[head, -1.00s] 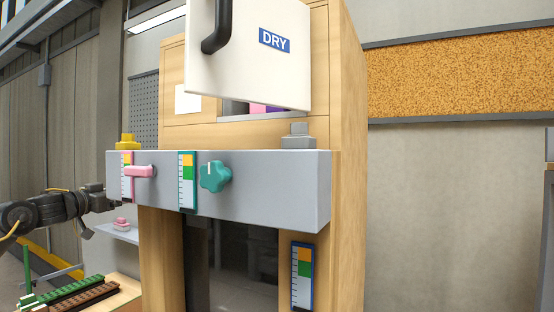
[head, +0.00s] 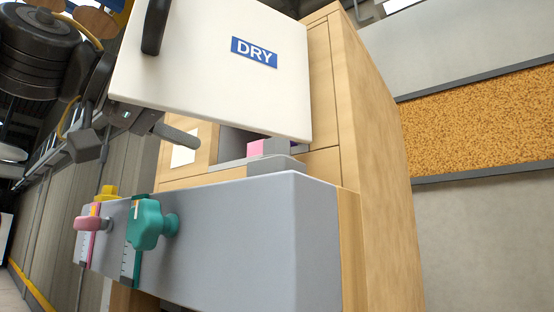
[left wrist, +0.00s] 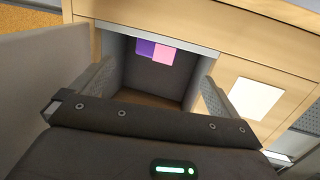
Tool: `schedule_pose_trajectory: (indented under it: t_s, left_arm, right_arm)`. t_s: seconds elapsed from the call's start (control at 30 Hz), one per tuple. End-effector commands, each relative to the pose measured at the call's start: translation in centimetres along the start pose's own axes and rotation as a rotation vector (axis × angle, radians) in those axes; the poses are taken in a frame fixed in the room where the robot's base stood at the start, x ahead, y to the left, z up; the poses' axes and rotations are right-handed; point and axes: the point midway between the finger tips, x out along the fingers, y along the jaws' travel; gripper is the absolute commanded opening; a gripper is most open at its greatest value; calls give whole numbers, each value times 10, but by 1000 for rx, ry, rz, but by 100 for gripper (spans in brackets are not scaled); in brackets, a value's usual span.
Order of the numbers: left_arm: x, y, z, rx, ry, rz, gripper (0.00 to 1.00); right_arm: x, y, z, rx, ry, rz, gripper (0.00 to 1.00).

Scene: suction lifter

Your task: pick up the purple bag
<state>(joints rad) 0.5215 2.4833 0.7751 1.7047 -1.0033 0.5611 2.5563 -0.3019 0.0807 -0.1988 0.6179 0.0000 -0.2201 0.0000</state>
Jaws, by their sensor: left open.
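The purple bag (left wrist: 146,47) shows as a purple patch high in the open compartment in the left wrist view. A pink patch (left wrist: 163,54) touches its right side; I cannot tell whether they are one thing. In the head view the pink patch (head: 256,147) shows below the door, while the purple is almost hidden. My left gripper (left wrist: 155,92) is open and empty, its fingers spread in front of the compartment opening, apart from the bag. My right gripper is not in view.
The white door marked DRY (head: 210,75) stands open with a black handle (head: 155,27). The compartment (left wrist: 160,82) has dark walls. Below is a grey panel (head: 240,235) with a teal knob (head: 147,225), a pink lever (head: 90,223) and a grey block on top.

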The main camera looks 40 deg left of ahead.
Motion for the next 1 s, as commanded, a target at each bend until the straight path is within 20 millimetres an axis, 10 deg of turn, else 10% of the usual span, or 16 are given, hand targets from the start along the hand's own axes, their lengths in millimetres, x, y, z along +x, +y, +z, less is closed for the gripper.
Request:
schedule_pose_trajectory:
  t_s: [0.17, 0.5, 1.0]
  left_arm:
    - [30, -1, -2, 0, -6, 1, 100]
    - [52, 0, -1, 1, -1, 4, 100]
    - [103, 5, -6, 2, 0, 6, 100]
  right_arm:
    - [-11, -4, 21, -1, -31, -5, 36]
    - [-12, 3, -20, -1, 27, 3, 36]
    - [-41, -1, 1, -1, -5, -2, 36]
